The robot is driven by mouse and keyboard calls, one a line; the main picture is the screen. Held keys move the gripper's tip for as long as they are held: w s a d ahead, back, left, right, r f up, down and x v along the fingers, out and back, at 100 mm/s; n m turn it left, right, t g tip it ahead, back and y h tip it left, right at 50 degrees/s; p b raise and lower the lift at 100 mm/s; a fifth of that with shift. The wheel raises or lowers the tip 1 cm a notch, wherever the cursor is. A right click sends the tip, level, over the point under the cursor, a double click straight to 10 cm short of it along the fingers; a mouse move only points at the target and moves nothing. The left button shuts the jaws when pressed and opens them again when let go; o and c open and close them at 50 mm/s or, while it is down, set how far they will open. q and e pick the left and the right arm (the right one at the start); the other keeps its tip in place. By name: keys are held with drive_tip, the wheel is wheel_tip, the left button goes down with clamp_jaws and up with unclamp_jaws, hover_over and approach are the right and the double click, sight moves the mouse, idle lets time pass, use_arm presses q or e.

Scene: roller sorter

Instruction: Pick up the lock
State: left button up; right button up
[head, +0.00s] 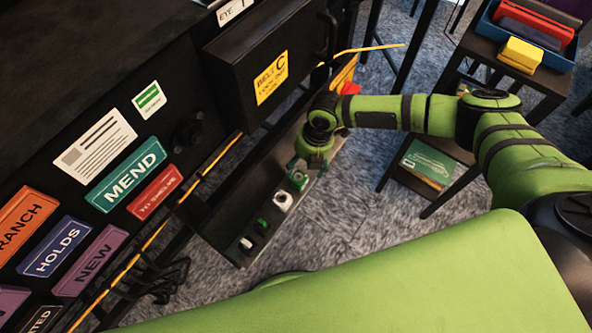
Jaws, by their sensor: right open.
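No object is clear enough here to be named the lock with certainty. Several small items lie in a row on a narrow dark ledge (232,222): a green rounded piece (298,179), a white square piece with a dark centre (283,201), a small green piece (262,224) and a small white piece (246,243). A red object (350,88) shows behind my right wrist. My right gripper (308,167) is open and points down over the far part of the ledge, close above the green rounded piece. Its fingers partly hide what is beneath. My left gripper is out of view.
A black box with a yellow "Belt C" label (271,78) juts out beside the ledge. The sorter's dark panel with coloured signs, such as MEND (126,174), fills the left. A dark stand at right holds a blue tray (484,27). Carpet lies between.

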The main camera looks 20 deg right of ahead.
sight(299, 180)
drive_tip(key=f, duration=0.1)
drive_tip(key=s+a+f, duration=0.1)
drive_tip(key=f, duration=0.1)
drive_tip(key=shift+s+a+f+p, duration=0.1)
drive_tip(key=shift+s+a+p, duration=0.1)
drive_tip(key=shift+a+p, duration=0.2)
drive_tip(key=shift+w+f, duration=0.2)
drive_tip(key=shift+f, duration=0.85)
drive_tip(key=c, duration=1.2)
clamp_jaws()
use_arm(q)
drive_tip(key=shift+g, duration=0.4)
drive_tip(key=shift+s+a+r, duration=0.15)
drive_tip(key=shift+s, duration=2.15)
use_arm(e)
drive_tip(key=shift+s, duration=0.1)
